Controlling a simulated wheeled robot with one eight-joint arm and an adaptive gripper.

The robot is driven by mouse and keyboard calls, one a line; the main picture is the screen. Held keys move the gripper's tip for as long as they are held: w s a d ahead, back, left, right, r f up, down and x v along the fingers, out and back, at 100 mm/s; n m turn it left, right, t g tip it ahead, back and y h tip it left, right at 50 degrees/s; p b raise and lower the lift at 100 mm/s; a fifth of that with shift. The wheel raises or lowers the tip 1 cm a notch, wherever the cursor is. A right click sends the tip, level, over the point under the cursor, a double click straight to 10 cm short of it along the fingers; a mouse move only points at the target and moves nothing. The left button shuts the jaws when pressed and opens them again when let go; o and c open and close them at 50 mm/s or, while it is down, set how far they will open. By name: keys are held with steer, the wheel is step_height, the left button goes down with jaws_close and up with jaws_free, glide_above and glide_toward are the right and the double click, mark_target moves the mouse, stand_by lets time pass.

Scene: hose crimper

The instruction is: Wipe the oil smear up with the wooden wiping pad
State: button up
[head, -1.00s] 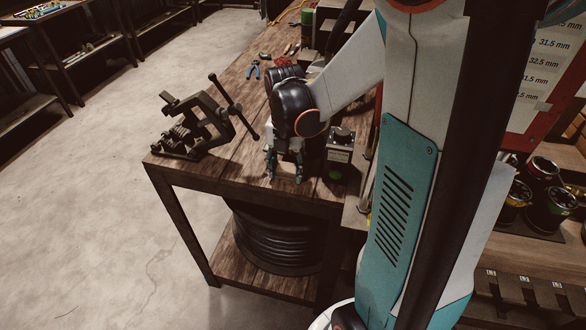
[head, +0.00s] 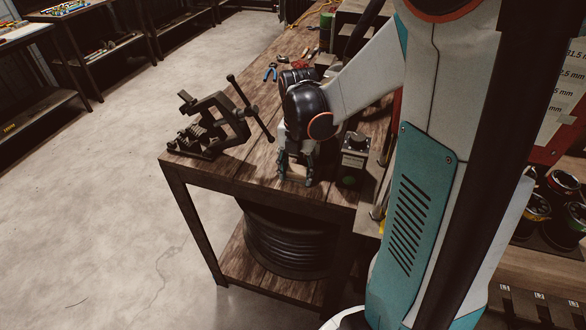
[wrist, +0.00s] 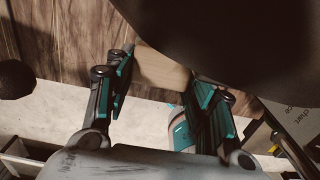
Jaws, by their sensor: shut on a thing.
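The wooden wiping pad (wrist: 162,72) is a pale block between my fingers in the wrist view. Its upper part is hidden by a large dark shape. My gripper (wrist: 160,92) is shut on it, one teal-and-black finger on either side. In the head view my gripper (head: 296,178) points down at the wooden bench top (head: 238,172), close to the front edge. The pad is hard to make out there, and I cannot tell whether it touches the wood. I cannot make out the oil smear in either view; my arm and gripper cover part of the bench.
Blue-handled pliers (head: 270,72) and other tools lie farther back. A coiled black hose (head: 288,240) sits on the lower shelf. Bare wood lies between vise and gripper.

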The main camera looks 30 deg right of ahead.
steer(key=shift+s+d, duration=0.65)
steer(key=shift+s, duration=0.2)
steer(key=shift+s+d, duration=0.6)
steer(key=shift+s, duration=0.2)
steer(key=shift+w, duration=0.1)
steer(key=shift+w+a, duration=0.85)
steer(key=shift+w, duration=0.2)
steer(key=shift+w+a, duration=0.85)
steer(key=shift+w, duration=0.2)
steer(key=shift+r+p, duration=2.95)
steer(key=shift+r, duration=1.1)
steer(key=shift+f, duration=0.1)
